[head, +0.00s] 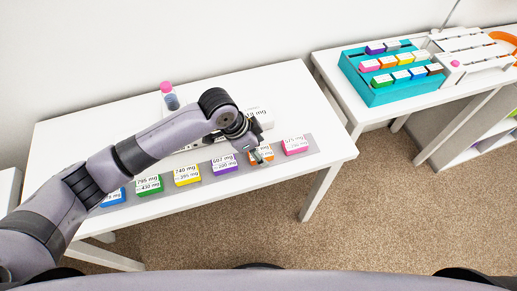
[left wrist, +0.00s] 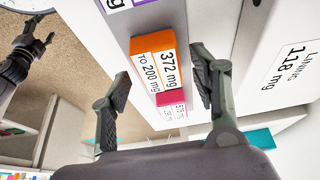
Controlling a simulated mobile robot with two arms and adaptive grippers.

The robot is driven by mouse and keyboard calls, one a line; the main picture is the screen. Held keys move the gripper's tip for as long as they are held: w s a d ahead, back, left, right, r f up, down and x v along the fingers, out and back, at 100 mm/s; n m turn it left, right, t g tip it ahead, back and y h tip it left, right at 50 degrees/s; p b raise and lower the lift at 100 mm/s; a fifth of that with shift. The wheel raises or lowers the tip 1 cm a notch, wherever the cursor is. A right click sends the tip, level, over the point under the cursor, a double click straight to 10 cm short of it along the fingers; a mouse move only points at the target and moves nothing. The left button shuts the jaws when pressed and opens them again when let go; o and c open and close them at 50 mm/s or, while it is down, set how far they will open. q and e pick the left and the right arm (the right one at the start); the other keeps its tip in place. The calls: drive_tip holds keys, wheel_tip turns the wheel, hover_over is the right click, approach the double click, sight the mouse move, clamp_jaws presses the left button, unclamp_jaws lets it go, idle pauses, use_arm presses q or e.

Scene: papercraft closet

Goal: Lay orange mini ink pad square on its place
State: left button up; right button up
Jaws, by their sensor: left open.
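The orange mini ink pad (head: 254,157) lies on a grey strip (head: 215,189) on the near white table, between the purple and pink pads. It carries white labels, "372 mg" and "TO 200 mg", readable on the orange pad in the left wrist view (left wrist: 153,43). My left gripper (head: 260,154) is just above it and partly hides it in the head view. In the left wrist view my left gripper's open fingers (left wrist: 162,77) stand on either side of the pad, with gaps. Whether the pad lies square on the strip is hard to tell.
Pink (head: 295,146), purple (head: 224,165), yellow (head: 187,176), green (head: 149,185) and blue pads share the strip. A white labelled box (head: 262,117) and a pink-capped bottle (head: 169,97) stand behind. A teal tray (head: 378,98) of pads sits on the right table.

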use_arm(q)
drive_tip(key=v, duration=1.1)
drive_tip(key=shift+a+r, duration=0.2)
drive_tip(key=shift+r, duration=0.15)
